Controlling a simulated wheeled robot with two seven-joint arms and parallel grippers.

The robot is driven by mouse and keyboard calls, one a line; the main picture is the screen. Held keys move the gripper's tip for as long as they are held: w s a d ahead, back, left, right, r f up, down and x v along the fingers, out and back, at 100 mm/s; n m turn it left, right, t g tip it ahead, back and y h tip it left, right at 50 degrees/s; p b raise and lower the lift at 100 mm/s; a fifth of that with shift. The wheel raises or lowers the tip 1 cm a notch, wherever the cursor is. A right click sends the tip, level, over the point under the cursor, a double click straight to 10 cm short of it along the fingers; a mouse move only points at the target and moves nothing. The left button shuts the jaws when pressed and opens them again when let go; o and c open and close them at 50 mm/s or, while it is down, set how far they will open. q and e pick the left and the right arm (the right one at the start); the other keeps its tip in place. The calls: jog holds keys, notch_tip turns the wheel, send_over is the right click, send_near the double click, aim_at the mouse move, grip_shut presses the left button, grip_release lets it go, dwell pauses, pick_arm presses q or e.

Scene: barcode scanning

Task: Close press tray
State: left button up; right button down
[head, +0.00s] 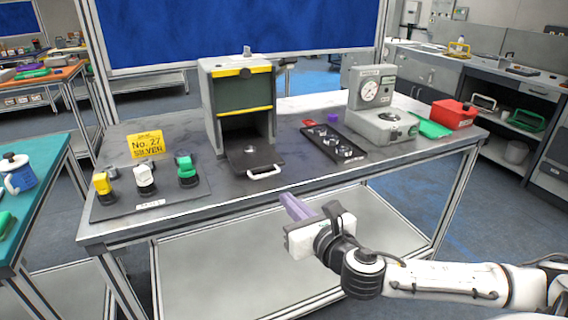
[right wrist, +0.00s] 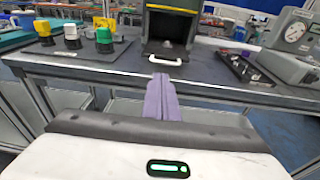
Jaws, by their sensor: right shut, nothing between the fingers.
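The press (head: 238,105) is a grey box with yellow bands, standing on the workbench. Its dark tray (head: 248,159) is pulled out at the front, with a white handle (head: 264,172) at its near edge and a small round piece on it. In the right wrist view the handle (right wrist: 165,61) lies just beyond my fingertips. My right gripper (head: 293,205) has purple fingers that are shut and empty. It is in front of the bench edge, apart from the handle. In the right wrist view the fingers (right wrist: 161,85) point toward the tray. My left gripper is out of view.
Left of the press are a yellow sign (head: 146,144) and a dark board (head: 150,199) with yellow, white and green-topped items. Right are a black tray (head: 334,143) of round parts, a dial gauge device (head: 379,115) and a red box (head: 453,114). The bench front beside the handle is clear.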

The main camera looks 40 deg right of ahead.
send_near(267, 175)
jog(key=shift+g, duration=0.4)
jog(key=x, duration=0.5)
jog(key=shift+w+r+p, duration=0.2)
jog(key=shift+r+p, duration=0.1)
jog(key=shift+p, duration=0.05)
jog(key=shift+w+f, duration=0.1)
jog(key=shift+w, duration=0.35)
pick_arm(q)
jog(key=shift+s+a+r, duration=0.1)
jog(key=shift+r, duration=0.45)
pick_arm(e)
jog(key=shift+w, duration=0.15)
